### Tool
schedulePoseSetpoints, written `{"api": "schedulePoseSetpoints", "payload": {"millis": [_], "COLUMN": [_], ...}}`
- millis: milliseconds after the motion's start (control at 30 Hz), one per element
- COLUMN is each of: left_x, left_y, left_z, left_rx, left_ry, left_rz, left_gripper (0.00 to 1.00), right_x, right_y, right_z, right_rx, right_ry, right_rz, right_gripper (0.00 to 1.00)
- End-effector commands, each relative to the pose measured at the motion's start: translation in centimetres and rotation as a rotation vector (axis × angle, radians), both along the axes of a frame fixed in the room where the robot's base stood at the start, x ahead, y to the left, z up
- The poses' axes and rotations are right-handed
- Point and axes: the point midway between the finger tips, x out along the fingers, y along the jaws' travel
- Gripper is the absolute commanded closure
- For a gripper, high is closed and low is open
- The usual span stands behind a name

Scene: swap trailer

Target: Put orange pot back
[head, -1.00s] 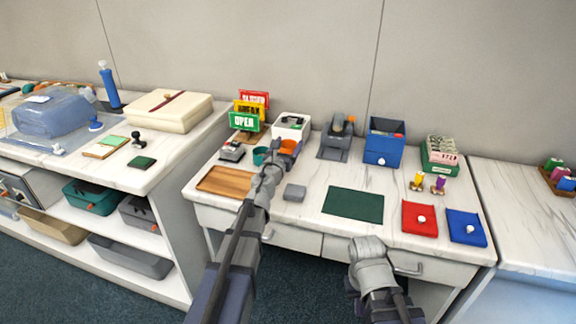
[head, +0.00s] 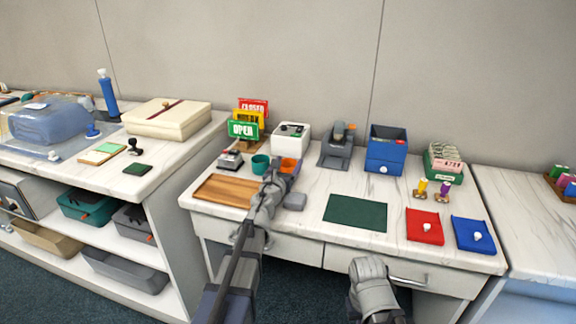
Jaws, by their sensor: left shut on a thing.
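The orange pot (head: 288,164) is at my left gripper (head: 287,168), near the back of the white marbled desk, in front of the white box. The gripper is shut on it, and its jaws partly hide the pot. I cannot tell whether the pot touches the desk. A teal pot (head: 260,164) stands just left of it. My right arm (head: 370,280) shows at the bottom, in front of the desk's front edge; its fingertips cannot be made out.
A wooden tray (head: 228,190) lies left of my left arm. A grey block (head: 295,201) lies right of the gripper. The white box (head: 291,138) and grey dispenser (head: 340,147) stand behind. A dark green mat (head: 355,213) lies clear.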

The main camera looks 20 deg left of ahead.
Motion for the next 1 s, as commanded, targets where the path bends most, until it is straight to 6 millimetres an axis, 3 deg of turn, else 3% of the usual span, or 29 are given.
{"api": "schedulePoseSetpoints", "payload": {"millis": [33, 67, 233, 667, 1000], "left_x": [0.0, 0.0, 0.0, 0.0, -5.7], "left_y": [0.0, 0.0, 0.0, 0.0, 0.1], "left_z": [-0.4, -0.2, -0.1, 0.4, 0.2], "left_rx": [0.000, 0.000, 0.000, 0.000, 0.000], "left_ry": [0.000, 0.000, 0.000, 0.000, 0.000], "left_rz": [0.000, 0.000, 0.000, 0.000, 0.000], "left_gripper": [0.78, 0.21, 0.01, 0.00, 0.00], "right_x": [0.0, 0.0, 0.0, 0.0, 0.0], "right_y": [0.0, 0.0, 0.0, 0.0, 0.0], "right_z": [-0.4, -0.2, -0.1, 0.4, 0.2], "right_rx": [0.000, 0.000, 0.000, 0.000, 0.000], "right_ry": [0.000, 0.000, 0.000, 0.000, 0.000], "right_rz": [0.000, 0.000, 0.000, 0.000, 0.000], "right_gripper": [1.00, 1.00, 1.00, 1.00, 1.00]}}
